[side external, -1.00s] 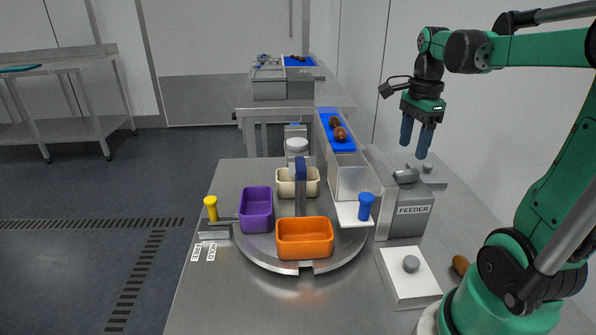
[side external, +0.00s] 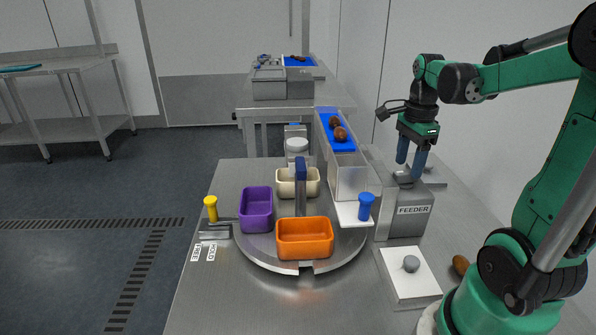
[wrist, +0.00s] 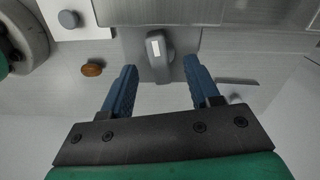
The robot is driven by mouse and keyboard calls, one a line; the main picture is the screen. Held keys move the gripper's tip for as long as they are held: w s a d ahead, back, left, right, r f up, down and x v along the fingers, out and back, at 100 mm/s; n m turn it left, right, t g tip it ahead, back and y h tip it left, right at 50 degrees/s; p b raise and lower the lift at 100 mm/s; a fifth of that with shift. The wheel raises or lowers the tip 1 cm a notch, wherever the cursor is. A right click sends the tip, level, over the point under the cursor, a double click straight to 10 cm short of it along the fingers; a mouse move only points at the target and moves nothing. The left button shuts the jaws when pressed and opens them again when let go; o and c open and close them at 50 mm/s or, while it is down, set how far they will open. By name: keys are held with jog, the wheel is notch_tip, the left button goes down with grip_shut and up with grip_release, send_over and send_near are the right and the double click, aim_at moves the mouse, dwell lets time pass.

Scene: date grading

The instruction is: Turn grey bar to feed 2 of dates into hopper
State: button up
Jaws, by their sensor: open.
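The grey box marked FEEDER (side external: 412,220) stands on the right side of the steel table. The grey bar (wrist: 160,55) is on top of it, with a pale mark on its end; my fingers partly hide it in the side view. My gripper (side external: 410,172) is pointing down at the top of the feeder, fingers apart. In the wrist view, my open gripper (wrist: 159,75) has one finger on each side of the bar, with gaps. Two brown dates (side external: 340,134) lie on the blue strip of the raised chute (side external: 350,183) beside the feeder.
A turntable (side external: 262,254) holds orange (side external: 305,252), purple (side external: 257,226) and cream bins around a post. A yellow-knobbed lever (side external: 210,208) is at left. A white plate with a grey knob (side external: 411,264) and a loose date (side external: 460,265) lie in front of the feeder.

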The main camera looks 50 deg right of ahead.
jog(key=shift+f, duration=0.9)
jog(key=shift+c, duration=0.2)
grip_shut()
jog(key=shift+n, duration=0.4)
